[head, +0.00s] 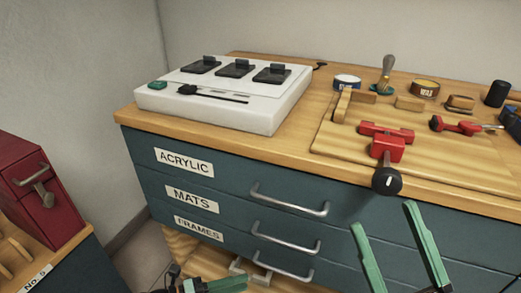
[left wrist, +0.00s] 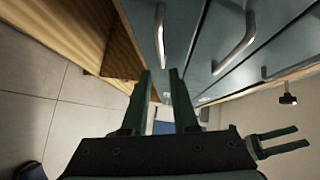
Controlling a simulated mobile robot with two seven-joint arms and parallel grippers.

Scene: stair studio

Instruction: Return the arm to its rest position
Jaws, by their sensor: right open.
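My left gripper (left wrist: 160,72) is empty, its two green fingers apart with a gap between them. In the head view the left gripper (head: 215,286) is low at the bottom edge, in front of the lowest drawer and partly cut off. My right gripper (head: 388,215) is open and empty, its two green fingers pointing up in front of the cabinet's drawer fronts at the lower right. It also seems to show at the right of the left wrist view (left wrist: 292,138). Most of both arms is out of view.
The blue drawer cabinet (head: 225,180) has protruding metal handles (head: 290,200). On its wooden top are a white panel with black switches (head: 215,105), a red clamp (head: 388,145) whose black knob overhangs the front edge, and several tins and tools. A red box (head: 40,185) stands left.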

